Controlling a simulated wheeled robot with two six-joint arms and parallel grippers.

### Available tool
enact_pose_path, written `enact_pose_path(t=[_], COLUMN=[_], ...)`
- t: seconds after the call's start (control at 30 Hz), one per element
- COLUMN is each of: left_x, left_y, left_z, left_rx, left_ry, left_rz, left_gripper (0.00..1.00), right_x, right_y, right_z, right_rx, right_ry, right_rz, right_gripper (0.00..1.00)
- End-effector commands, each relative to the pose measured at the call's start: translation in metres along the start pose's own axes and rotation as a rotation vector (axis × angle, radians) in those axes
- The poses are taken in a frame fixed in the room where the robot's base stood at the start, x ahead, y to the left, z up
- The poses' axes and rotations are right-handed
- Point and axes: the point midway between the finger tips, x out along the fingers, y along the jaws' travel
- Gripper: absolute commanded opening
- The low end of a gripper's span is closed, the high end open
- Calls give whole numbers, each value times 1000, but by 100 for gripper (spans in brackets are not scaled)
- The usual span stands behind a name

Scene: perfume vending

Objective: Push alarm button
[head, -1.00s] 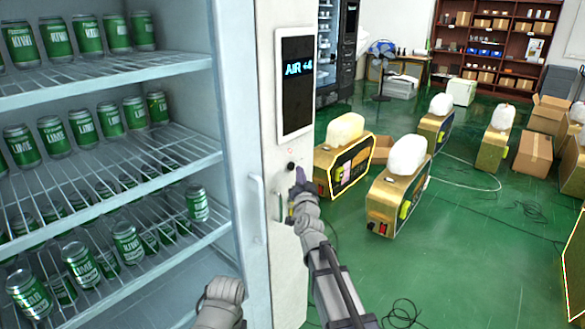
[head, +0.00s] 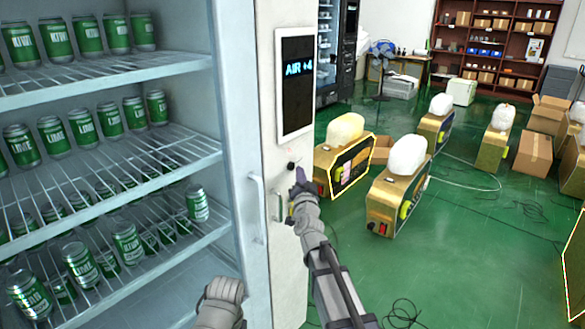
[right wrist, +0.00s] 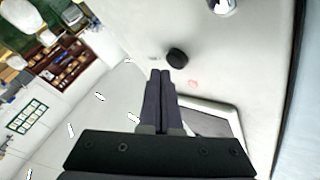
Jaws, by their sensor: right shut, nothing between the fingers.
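A small black round button or knob (head: 291,166) sits on the white front panel of the vending cabinet, below its screen. It also shows in the right wrist view (right wrist: 177,58), just beyond my fingertips. I cannot tell from a label whether it is the alarm button. My right gripper (head: 299,174) is at the panel, close below and right of the knob. In the right wrist view my right gripper (right wrist: 160,73) has its two dark fingers together with nothing between them. A faint red mark (right wrist: 193,84) lies on the panel beside the knob.
A screen (head: 296,82) reading "AIR +4" is above the knob. A door handle (head: 257,208) and shelves of green cans (head: 80,130) are at left. Gold machines (head: 397,195) stand on the green floor at right, with cables between them.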

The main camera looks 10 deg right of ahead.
Motion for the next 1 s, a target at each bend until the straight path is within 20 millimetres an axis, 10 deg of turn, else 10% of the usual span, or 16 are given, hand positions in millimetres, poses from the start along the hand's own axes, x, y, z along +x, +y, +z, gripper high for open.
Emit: enact_pose_path(t=[1.0], left_x=[0], left_y=[0], left_z=[0], left_rx=[0], left_ry=[0], left_rz=[0], left_gripper=[100], right_x=[6], right_y=[-5], right_z=[4], right_rx=[0], right_ry=[0], right_rz=[0], right_gripper=[0])
